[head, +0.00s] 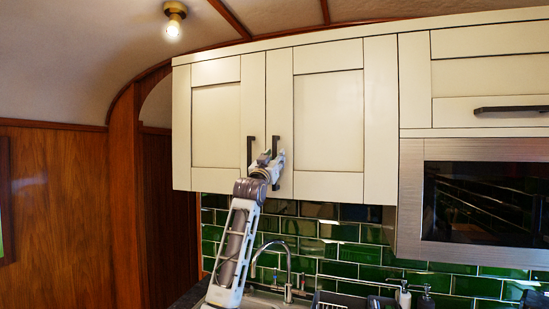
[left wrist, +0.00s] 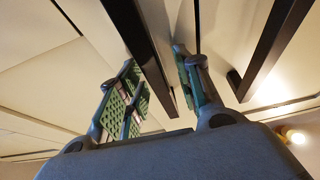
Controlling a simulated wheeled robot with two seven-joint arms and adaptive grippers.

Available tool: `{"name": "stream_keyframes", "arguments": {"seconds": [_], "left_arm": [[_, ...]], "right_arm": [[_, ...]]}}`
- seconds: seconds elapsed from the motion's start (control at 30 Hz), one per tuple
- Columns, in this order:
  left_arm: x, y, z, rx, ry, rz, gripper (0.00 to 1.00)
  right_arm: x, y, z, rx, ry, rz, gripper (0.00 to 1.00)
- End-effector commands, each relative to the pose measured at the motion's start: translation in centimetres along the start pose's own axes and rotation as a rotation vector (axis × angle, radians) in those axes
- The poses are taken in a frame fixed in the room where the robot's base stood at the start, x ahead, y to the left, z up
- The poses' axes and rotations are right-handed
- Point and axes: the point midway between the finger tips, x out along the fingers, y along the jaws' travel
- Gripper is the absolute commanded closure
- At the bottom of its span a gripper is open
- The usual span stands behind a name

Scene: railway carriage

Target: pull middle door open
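The middle door (head: 328,120) is a cream panelled upper cabinet door and looks closed, flush with its neighbours. Its dark vertical bar handle (head: 275,147) is at its left edge. My left gripper (head: 270,163) is at the lower part of this handle and partly hides it. In the left wrist view the handle (left wrist: 140,45) runs between the two fingers of my left gripper (left wrist: 160,88). The fingers stand apart on either side of the bar, with a gap on the right finger's side. My right gripper is not in view.
The left door (head: 215,125) has its own dark handle (head: 250,150) close beside, also seen in the left wrist view (left wrist: 270,50). A microwave (head: 475,200) is at the right. A faucet (head: 275,262) and bottles (head: 404,296) stand below.

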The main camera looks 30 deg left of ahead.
Motion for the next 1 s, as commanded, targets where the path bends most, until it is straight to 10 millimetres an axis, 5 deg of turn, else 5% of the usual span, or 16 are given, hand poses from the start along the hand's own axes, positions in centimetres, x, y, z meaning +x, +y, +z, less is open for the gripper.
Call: {"name": "stream_keyframes", "arguments": {"seconds": [0.33,0.6,1.0], "left_arm": [[0.11,0.02,0.04,0.0,0.0,0.0,0.66],[0.1,0.01,0.05,0.0,0.0,0.0,1.0],[0.02,0.03,0.04,0.001,0.0,-0.001,1.0]], "right_arm": [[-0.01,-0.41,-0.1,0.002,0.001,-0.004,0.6],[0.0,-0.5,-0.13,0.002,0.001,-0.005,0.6],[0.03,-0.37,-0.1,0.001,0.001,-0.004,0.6]]}}
